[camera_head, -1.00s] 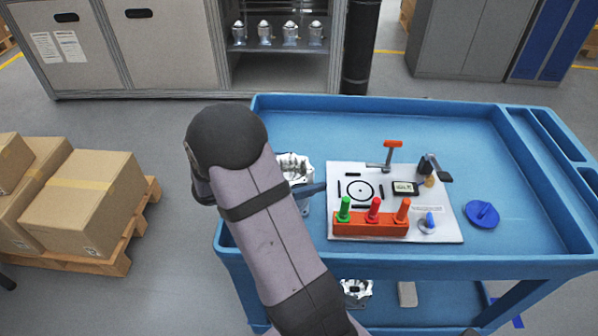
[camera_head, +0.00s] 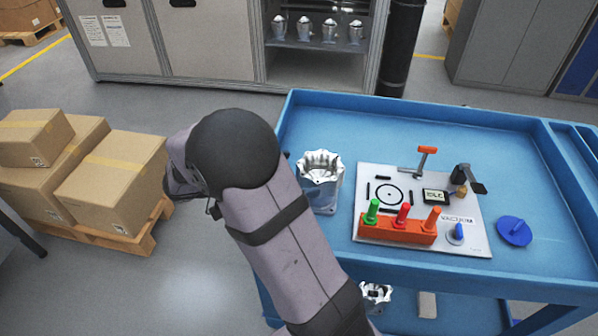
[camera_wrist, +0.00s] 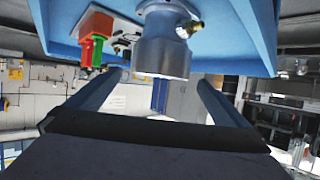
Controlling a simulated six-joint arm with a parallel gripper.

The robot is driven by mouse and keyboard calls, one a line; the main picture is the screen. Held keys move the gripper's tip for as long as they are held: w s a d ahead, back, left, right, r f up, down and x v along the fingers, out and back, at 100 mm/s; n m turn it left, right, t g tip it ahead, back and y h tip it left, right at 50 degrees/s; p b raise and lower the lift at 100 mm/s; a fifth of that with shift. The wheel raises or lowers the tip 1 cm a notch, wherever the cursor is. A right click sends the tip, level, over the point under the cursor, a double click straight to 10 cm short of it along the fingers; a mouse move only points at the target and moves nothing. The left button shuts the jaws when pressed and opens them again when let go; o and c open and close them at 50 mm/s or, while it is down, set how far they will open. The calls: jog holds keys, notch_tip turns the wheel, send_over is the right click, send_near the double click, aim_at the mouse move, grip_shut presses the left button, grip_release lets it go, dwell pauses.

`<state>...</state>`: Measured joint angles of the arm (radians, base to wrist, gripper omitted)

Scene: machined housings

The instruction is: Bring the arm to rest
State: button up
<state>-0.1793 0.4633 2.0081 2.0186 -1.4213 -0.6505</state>
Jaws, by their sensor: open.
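A silver machined housing (camera_head: 321,180) stands upright on the left end of the blue cart (camera_head: 400,112), left of a white fixture board (camera_head: 468,237). My gripper's fingers are hidden behind my arm in the head view, left of the housing and off the cart. In the wrist view my gripper (camera_wrist: 160,82) is open, its two fingers spread wide with nothing held.
The board carries an orange block (camera_head: 398,231) with green, red and orange pegs, a toggle clamp and a small display reading IDLE. A blue round part (camera_head: 514,231) lies to its right. Cardboard boxes (camera_head: 112,180) on a pallet stand left of my arm. Another housing (camera_head: 375,294) sits on the lower shelf.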

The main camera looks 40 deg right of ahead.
dwell(0.4)
jog(key=w+a+n+t+p, duration=0.1)
jog(key=w+t, duration=0.1)
jog(key=w, duration=0.1)
jog(key=w+a+n+t+y+p, duration=0.1)
jog(key=w+a+t, duration=0.1)
jog(key=w, duration=0.1)
jog(key=w+a+n+t+p, duration=0.1)
jog(key=w+n+t, duration=0.1)
jog(key=w, duration=0.1)
jog(key=shift+a+r+y, duration=0.15)
jog(key=shift+r+y, duration=0.05)
jog(key=shift+y, duration=0.1)
jog(key=w+a+r+n+t+y+p, duration=0.3)
jog(key=w+a+n+t+y, duration=0.25)
jog(key=a+y, duration=0.3)
jog(key=s+a+n+g+y+p, duration=0.25)
jog(key=s+a+n+y, duration=0.2)
jog(key=s+a, duration=0.3)
jog(key=s+d+f+n+g+p, duration=0.1)
jog(key=s+g, duration=0.3)
jog(key=s, duration=0.6)
jog(key=s+d+n+g+h+p, duration=0.1)
jog(key=s+d+n+g, duration=0.2)
jog(key=s, duration=0.7)
jog(key=shift+s+f+n+g+p, duration=0.2)
jog(key=shift+f+n+g+p, duration=0.2)
jog(key=shift+n, duration=0.1)
